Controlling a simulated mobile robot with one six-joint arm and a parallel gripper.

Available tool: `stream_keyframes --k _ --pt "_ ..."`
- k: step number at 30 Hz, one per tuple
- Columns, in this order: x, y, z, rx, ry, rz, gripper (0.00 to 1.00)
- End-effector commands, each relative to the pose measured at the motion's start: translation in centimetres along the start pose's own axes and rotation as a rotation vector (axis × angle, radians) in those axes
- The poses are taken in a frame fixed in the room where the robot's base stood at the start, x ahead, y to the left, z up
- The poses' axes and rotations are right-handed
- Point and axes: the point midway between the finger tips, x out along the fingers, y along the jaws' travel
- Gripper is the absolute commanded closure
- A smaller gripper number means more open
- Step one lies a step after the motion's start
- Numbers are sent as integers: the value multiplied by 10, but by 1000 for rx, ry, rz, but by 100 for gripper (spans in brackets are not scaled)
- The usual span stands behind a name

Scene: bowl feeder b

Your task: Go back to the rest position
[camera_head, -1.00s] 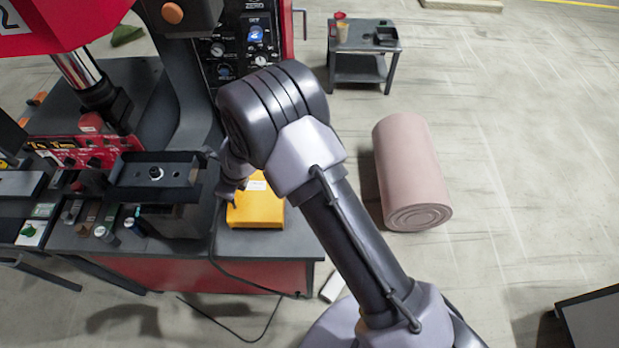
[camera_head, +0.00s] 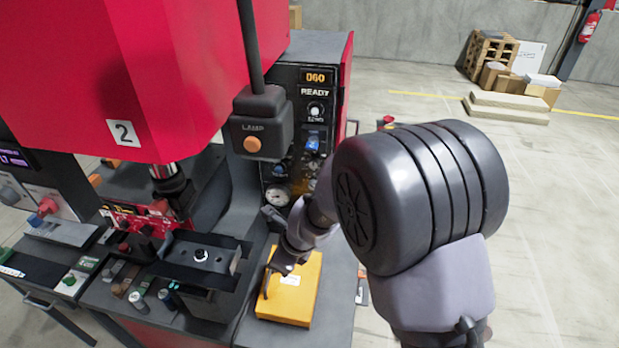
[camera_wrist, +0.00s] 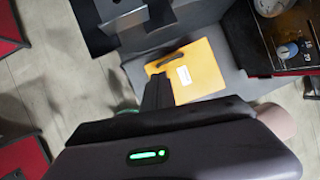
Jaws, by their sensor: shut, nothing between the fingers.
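My gripper (camera_head: 274,276) is at the end of my arm, over the left part of a flat yellow case (camera_head: 299,300) on the bench beside the red press. In the wrist view its dark fingers (camera_wrist: 158,88) are together and empty, reaching the lower left edge of the yellow case (camera_wrist: 200,75) in the picture. The case has a white label and a dark handle-like strip (camera_wrist: 171,60). I cannot tell how high the fingertips are above it. My arm covers part of the bench's right side in the head view.
The red press (camera_head: 190,60) stands at left, with a hanging pendant (camera_head: 262,125) and a control panel (camera_head: 316,112) close above my arm. A dark fixture (camera_head: 203,262) is left of the case. Open floor (camera_head: 550,200) lies at right; pallets and boxes (camera_head: 490,55) are far back.

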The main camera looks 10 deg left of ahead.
Motion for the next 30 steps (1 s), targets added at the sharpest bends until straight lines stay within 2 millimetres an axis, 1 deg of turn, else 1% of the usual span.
stream_keyframes --k 2,3,5,6,8,9,11,12,15,17,19,24,30 --pt "-19 -7 -11 -118 -27 -31 100" --pt "-38 -9 -22 -226 -39 -56 100" --pt "-70 -4 -49 -430 -38 -102 100" --pt "-91 4 -71 -574 -23 -133 100" --pt "-116 24 -107 -784 23 -176 100" --pt "-128 39 -132 -914 67 -198 100" --pt "-140 64 -168 -1085 142 -217 100" --pt "-144 79 -188 -1181 194 -222 100" --pt "-147 109 -228 -1353 305 -212 100" --pt "-148 120 -241 -1414 349 -202 100" --pt "-151 126 -248 -1451 377 -194 100" --pt "-155 127 -249 -1464 384 -189 100" --pt "-155 127 -248 -1463 383 -191 100"
